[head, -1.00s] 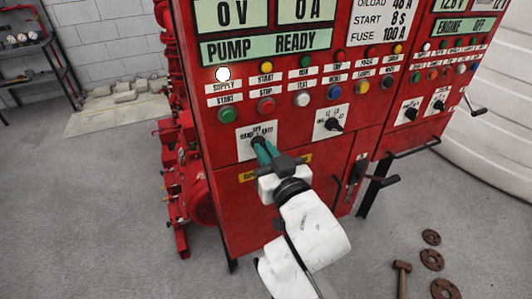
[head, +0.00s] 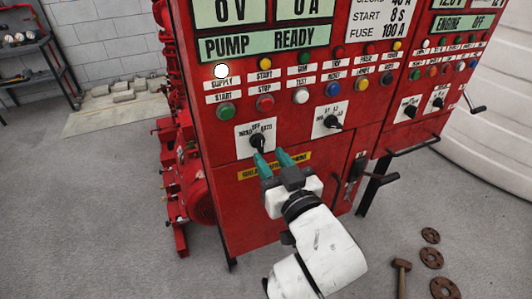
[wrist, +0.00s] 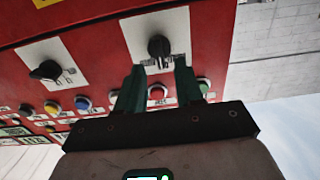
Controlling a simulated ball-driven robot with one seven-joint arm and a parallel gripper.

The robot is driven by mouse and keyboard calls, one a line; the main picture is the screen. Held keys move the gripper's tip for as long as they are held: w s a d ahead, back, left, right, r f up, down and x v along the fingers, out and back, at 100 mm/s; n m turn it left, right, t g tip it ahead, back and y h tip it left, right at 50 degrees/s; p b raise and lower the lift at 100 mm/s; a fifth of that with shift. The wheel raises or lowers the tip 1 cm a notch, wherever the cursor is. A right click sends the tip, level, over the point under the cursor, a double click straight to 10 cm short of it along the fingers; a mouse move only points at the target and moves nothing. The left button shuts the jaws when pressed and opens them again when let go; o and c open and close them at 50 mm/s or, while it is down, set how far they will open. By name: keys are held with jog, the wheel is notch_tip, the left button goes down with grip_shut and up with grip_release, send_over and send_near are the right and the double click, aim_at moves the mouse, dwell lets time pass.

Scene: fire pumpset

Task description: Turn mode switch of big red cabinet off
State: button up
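The mode switch (head: 258,139) is a black knob on a white plate on the big red cabinet (head: 225,175). Its plate has OFF at the top middle, with small labels on either side. In the wrist view, which is upside down, the knob (wrist: 158,47) seems to line up with the plate's middle label, though small detail is blurred. My gripper (head: 271,157) has green fingers spread apart and empty, just below and in front of the knob. In the wrist view the gripper (wrist: 157,82) frames the plate's label edge and does not seem to touch the knob.
A second black rotary knob (head: 333,122) is to the right on its own plate. Coloured buttons, such as a red one (head: 265,102), line the panel above. A handle (head: 412,148) sticks out at the right. A hammer (head: 401,275) and rusty flanges (head: 431,259) lie on the floor.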

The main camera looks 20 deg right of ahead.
jog(key=s, duration=0.7)
jog(key=shift+b, duration=0.45)
jog(key=shift+f, duration=0.1)
jog(key=s+d+f+g, duration=0.3)
jog(key=f, duration=0.4)
jog(key=s+d+f+g+h, duration=0.1)
jog(key=s+d+f+g, duration=0.15)
jog(key=f, duration=0.35)
jog(key=s+d+f+g, duration=0.2)
jog(key=f+g, duration=0.2)
jog(key=f, duration=0.3)
jog(key=s+d+f+g, duration=0.2)
jog(key=s+f+g, duration=0.5)
jog(key=s, duration=0.8)
notch_tip(320, 180, down, 3)
jog(key=shift+s+d+f+y, duration=0.15)
jog(key=shift+y, duration=0.25)
jog(key=shift+g, duration=0.25)
jog(key=shift+c, duration=0.3)
